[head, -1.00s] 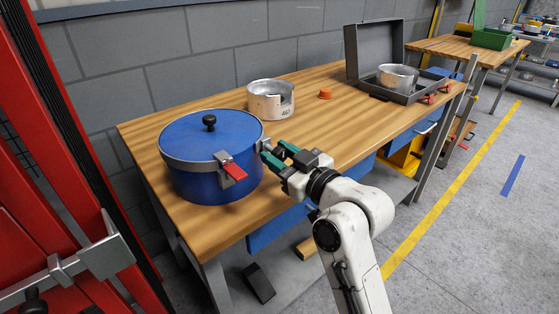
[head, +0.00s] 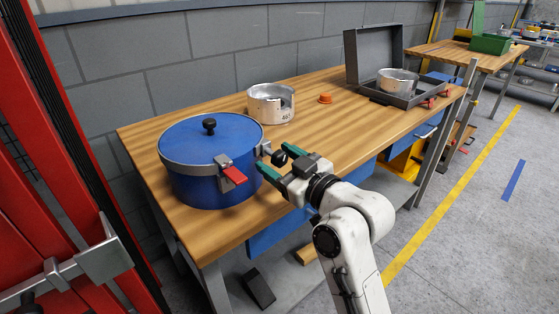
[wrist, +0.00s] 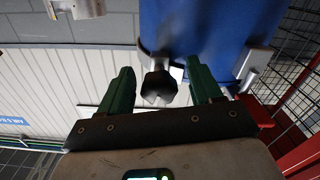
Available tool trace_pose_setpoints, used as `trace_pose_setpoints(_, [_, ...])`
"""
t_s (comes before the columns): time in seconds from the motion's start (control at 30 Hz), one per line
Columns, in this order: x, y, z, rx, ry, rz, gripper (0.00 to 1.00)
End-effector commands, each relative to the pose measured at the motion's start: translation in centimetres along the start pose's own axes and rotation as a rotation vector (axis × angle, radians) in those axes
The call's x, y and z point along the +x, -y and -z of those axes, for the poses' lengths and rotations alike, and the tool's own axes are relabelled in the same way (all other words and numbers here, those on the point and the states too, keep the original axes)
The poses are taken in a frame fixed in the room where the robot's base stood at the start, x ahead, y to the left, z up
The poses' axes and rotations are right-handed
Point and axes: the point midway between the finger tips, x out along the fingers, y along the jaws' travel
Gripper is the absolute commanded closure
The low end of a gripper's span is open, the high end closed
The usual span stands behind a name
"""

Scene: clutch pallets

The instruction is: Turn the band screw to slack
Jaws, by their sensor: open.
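A blue drum-like pot (head: 205,186) with a blue lid and a grey metal band (head: 190,169) stands at the near left of the bench. The band screw's black knob (head: 279,158) sticks out at the pot's right side, by a metal bracket. My gripper (head: 275,156) is open, its green fingers one on each side of the knob. In the wrist view the black knob (wrist: 158,84) sits between the two spread fingers (wrist: 159,70), with a visible gap on both sides. The screw shaft behind the knob is mostly hidden.
A red latch lever (head: 233,175) juts from the pot's front, left of my gripper. A silver cup-like part (head: 271,104), an orange cap (head: 325,98) and an open grey case (head: 414,97) stand farther back. The bench top right of my gripper is clear.

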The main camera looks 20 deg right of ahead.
Motion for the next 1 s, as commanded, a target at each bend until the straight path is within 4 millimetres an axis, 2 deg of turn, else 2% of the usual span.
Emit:
trace_pose_setpoints(0.2, [-0.1,-0.1,0.2,-0.001,-0.004,-0.003,0.36])
trace_pose_setpoints(0.33, [-1.1,-0.1,0.1,0.0,-0.003,-0.004,0.36])
trace_pose_setpoints(0.7, [-7.9,-0.1,0.0,0.001,-0.002,-0.004,0.36])
trace_pose_setpoints(0.9, [-10.2,0.0,0.0,0.0,-0.002,-0.002,0.36])
trace_pose_setpoints(1.0, [-10.7,0.0,0.0,0.0,-0.002,-0.002,0.36])
